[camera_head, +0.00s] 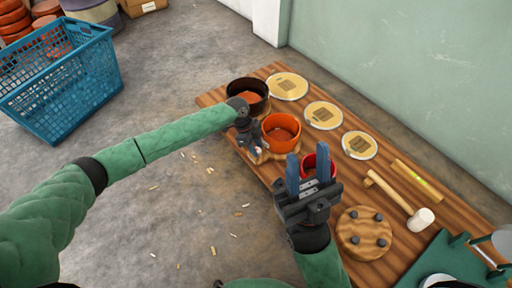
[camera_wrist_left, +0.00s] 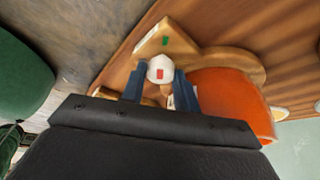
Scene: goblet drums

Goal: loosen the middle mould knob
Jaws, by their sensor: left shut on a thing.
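The middle mould is an orange round cup (camera_head: 281,120) on a wooden base, between a black mould (camera_head: 240,85) and a red mould (camera_head: 309,162). In the left wrist view the orange mould (camera_wrist_left: 228,98) stands just right of my gripper. Its white knob (camera_wrist_left: 160,66) with a red mark sits between my left fingers. My left gripper (camera_head: 256,151) is shut on this knob, at the left side of the orange mould; it also shows in the left wrist view (camera_wrist_left: 159,88). My right gripper (camera_head: 307,162) is open, its fingers apart in front of the red mould, which it partly hides.
Several round labelled discs (camera_head: 323,115) lie along the bench's wall side. A mallet (camera_head: 400,201), a yellow level (camera_head: 416,180) and a round wooden block with dark pegs (camera_head: 364,232) lie toward the near end. A blue crate (camera_head: 75,92) stands on the floor at left.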

